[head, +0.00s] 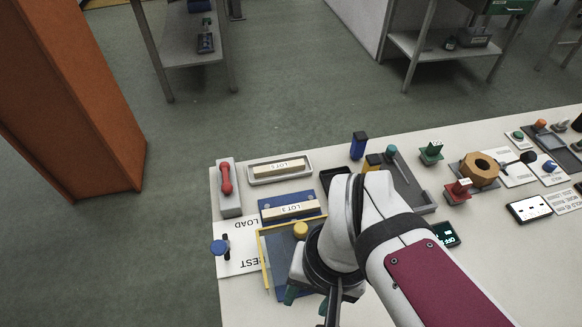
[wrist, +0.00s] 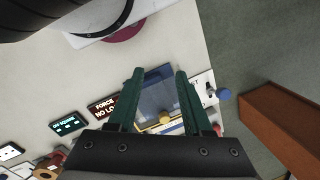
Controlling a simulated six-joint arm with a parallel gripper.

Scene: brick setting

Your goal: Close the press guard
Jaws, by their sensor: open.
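The press guard appears as a yellow-edged panel (head: 262,262) over a blue surface, left of my arm in the head view. A yellow knob (head: 300,230) is at its far right. In the wrist view a bluish see-through panel (wrist: 157,95) lies between and beyond my fingers, with a yellow knob (wrist: 165,117) near its lower edge. My gripper (wrist: 158,74) is open and empty, its two green fingers apart over the panel. In the head view my gripper (head: 307,300) is partly hidden by my arm. Whether the guard touches a finger, and its exact angle, I cannot tell.
Trays with labelled bars (head: 278,168) and a red-handled tool (head: 226,180) lie beyond the panel. A blue knob (head: 219,247) is at the left table edge. Green and red parts (head: 458,190) and an ochre nut (head: 481,168) stand right. A red-lettered display (wrist: 103,107) is beside the panel.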

